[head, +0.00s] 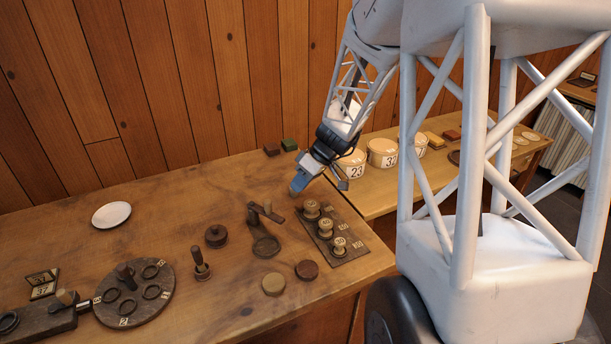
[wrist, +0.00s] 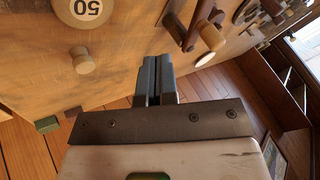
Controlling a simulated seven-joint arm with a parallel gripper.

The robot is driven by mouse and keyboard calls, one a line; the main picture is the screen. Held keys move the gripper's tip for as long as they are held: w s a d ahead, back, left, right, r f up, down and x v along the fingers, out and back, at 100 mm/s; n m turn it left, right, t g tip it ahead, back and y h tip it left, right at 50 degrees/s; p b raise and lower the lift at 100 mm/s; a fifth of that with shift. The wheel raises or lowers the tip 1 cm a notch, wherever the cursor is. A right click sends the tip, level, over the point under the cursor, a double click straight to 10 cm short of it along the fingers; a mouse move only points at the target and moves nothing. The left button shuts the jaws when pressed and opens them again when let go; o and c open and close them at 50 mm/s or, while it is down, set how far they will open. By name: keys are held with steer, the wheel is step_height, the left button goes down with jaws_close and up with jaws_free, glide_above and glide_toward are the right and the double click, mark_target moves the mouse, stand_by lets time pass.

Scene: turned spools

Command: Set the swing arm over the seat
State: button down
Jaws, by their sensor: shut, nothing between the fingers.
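The swing arm (head: 275,215) is a dark bar with an upright wooden peg, standing near the middle right of the table in the head view. The seat appears to be the dark round ring or dish (head: 266,247) just in front of it. The bar lies behind this ring and is not across it. In the wrist view a dark bar (wrist: 173,28) and a wooden knob (wrist: 211,37) show beyond the fingertips, probably parts of the swing arm. My gripper (head: 299,184) is shut and empty, above the table behind and right of the swing arm. Its fingers show closed together in the wrist view (wrist: 157,76).
A dark board (head: 345,247) with several numbered spools stands right of the seat. Two round discs (head: 273,284) (head: 307,270) lie in front. A dark round knob (head: 216,236) and a pegged stand (head: 201,265) are left. A numbered turntable (head: 135,294) and white plate (head: 111,215) are farther left.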

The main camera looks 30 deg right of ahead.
mark_target(273, 218)
steer(key=x, duration=0.5)
steer(key=shift+s+a, duration=0.1)
steer(key=shift+a, duration=0.1)
steer(key=shift+s+a, duration=0.5)
steer(key=shift+a, duration=0.35)
steer(key=shift+s+a, duration=0.4)
steer(key=shift+a, duration=0.3)
steer(key=shift+s+a+m+t, duration=0.3)
steer(key=shift+s+m+t, duration=0.1)
steer(key=shift+m, duration=0.2)
steer(key=shift+s+a+m+t+h, duration=0.3)
steer(key=shift+s+a+m+t, duration=0.35)
steer(key=shift+m, duration=0.45)
steer(key=shift+s+a+m+t+h, duration=0.1)
steer(key=shift+a+m+t+h, duration=0.1)
steer(key=shift+a+m+t, duration=0.3)
steer(key=shift+s+a+m+t+h, duration=0.15)
steer(key=shift+a+m+h, duration=0.1)
steer(key=shift+m, duration=0.45)
